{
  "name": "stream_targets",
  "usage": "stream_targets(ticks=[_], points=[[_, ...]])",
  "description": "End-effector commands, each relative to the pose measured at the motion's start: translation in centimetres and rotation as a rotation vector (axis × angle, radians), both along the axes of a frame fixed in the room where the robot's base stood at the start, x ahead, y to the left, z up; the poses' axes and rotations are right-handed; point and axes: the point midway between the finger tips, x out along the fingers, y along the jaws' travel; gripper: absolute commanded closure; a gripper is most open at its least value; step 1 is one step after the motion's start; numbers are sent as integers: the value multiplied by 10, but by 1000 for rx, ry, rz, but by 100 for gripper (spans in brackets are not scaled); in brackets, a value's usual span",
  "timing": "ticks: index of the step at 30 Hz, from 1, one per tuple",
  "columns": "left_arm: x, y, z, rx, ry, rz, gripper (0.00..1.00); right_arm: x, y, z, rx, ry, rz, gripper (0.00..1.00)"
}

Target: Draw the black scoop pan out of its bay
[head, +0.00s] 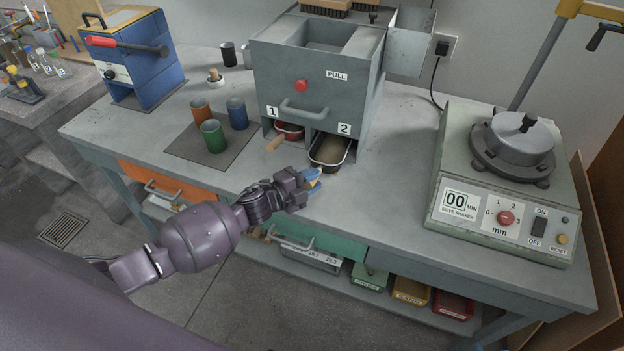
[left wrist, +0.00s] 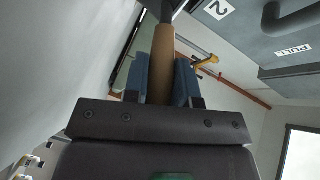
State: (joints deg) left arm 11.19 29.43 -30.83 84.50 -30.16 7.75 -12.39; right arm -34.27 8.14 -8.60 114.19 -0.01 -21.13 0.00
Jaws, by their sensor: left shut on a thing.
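The black scoop pan (head: 329,163) shows at the mouth of the bay marked 2, low in the front of the grey box (head: 300,92). Its front end and black rim show, with brownish stuff inside; its back is hidden under the box. My left gripper (head: 314,181) is in front of this bay, with blue fingertips shut on the pan's handle. In the left wrist view the wooden handle (left wrist: 163,62) lies between the two blue fingers, below the box's front with its 2 label. My right gripper is not in view.
A red pan (head: 290,130) with a wooden handle sits in bay 1, just left. Orange, blue and green cups (head: 212,135) stand on a dark mat further left. A sieve shaker (head: 505,185) stands at right. The bench between box and shaker is clear.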

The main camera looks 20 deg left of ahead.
Motion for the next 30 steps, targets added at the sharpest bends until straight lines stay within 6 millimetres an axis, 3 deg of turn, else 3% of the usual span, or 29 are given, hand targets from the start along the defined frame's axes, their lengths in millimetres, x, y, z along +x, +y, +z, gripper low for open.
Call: stream_targets(ticks=[3, 4, 10, 20, 30], points=[[0, 0, 1, -1, -1, 0, 100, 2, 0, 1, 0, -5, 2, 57], [0, 0, 1, -1, -1, 0, 73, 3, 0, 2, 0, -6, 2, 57], [0, 0, 0, -1, -1, 0, 45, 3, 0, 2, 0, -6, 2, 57], [-3, 2, 0, 0, 0, 1, 45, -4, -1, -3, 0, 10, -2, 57], [-46, 31, 7, 1, 1, 1, 45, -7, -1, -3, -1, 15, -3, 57]])
